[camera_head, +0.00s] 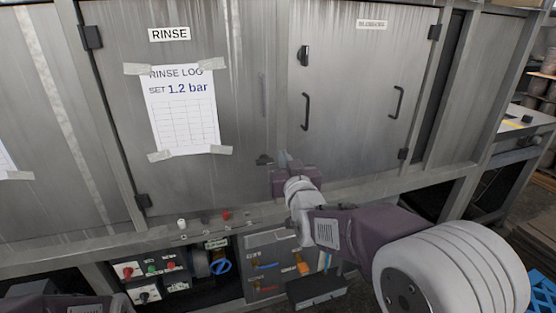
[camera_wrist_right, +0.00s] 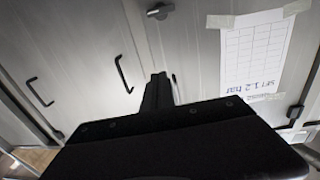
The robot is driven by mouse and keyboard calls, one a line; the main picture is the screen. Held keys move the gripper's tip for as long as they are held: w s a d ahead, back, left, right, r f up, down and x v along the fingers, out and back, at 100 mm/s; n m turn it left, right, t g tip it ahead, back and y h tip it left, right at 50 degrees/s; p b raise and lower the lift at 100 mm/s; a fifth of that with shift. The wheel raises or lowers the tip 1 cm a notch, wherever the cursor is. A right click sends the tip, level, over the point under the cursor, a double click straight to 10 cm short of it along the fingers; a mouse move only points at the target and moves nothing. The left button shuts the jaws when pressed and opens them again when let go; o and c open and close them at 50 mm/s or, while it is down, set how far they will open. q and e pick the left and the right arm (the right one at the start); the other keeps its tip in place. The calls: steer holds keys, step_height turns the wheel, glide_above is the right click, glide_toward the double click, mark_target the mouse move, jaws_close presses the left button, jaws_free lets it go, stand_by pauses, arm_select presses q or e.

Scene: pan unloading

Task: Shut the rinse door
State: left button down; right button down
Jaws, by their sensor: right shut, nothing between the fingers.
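The rinse door (camera_head: 238,95) is the grey metal panel with the RINSE label (camera_head: 169,34) and a taped log sheet (camera_head: 182,108). Its hinges are on its left side. It looks about flush with the neighbouring door; I cannot tell whether a small gap is left. In the right wrist view the rinse door (camera_wrist_right: 205,70) is at the right, with the sheet upside down. My right gripper (camera_head: 284,158) is shut and empty, in front of the door's lower right corner. The wrist view shows its fingers (camera_wrist_right: 157,83) together; contact with the door is unclear. My left gripper is not in view.
The neighbouring door (camera_head: 350,80) at the right has two dark bar handles (camera_head: 306,112) and a black latch (camera_head: 304,55). A frame ledge (camera_head: 370,184) runs below the doors. Under it are a button panel (camera_head: 150,272) and a blue valve wheel (camera_head: 221,266).

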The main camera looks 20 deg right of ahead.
mark_target(272, 131)
steer(key=w, duration=0.4)
steer(key=w+p, duration=0.1)
steer(key=w, duration=0.4)
steer(key=w+d, duration=0.1)
steer(key=w, duration=0.4)
steer(key=shift+w, duration=0.25)
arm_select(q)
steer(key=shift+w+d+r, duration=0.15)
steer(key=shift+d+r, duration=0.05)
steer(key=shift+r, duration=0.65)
arm_select(e)
steer(key=shift+d, duration=0.1)
